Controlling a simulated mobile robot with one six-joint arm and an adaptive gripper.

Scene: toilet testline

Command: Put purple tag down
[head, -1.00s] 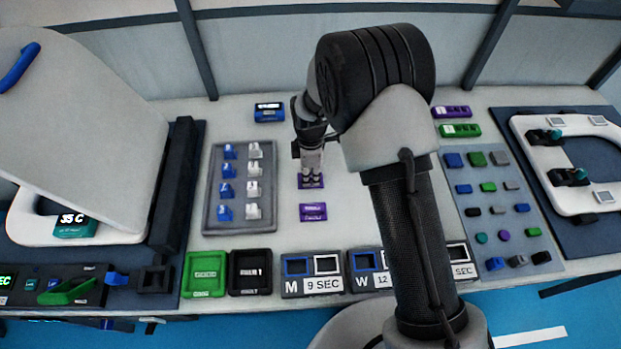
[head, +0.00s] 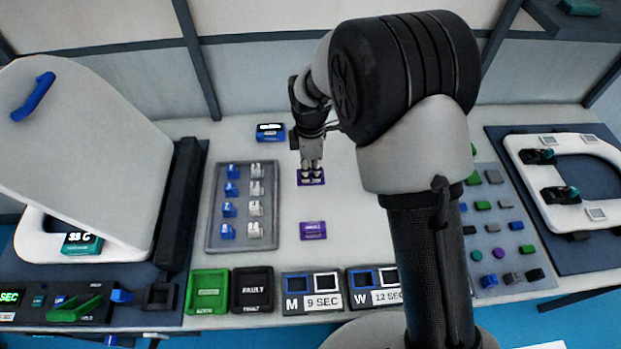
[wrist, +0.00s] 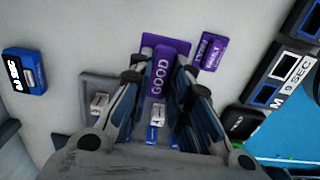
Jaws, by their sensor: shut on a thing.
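My gripper (head: 311,172) points down over the white table and is shut on a purple tag (head: 303,182). In the wrist view the held tag (wrist: 160,76) reads GOOD and sits between the fingers (wrist: 162,92). It looks larger than the other purple tag; whether it touches the table I cannot tell. A second purple tag (head: 313,230), which reads FAULT in the wrist view (wrist: 210,52), lies on the table, nearer the front edge, apart from my gripper.
A grey tray (head: 242,247) of blue and white pieces stands left of my gripper. A blue device (head: 270,132) lies behind. Green (head: 209,291) and black (head: 252,290) bins and timed holders (head: 312,301) line the front. Bare table surrounds the FAULT tag.

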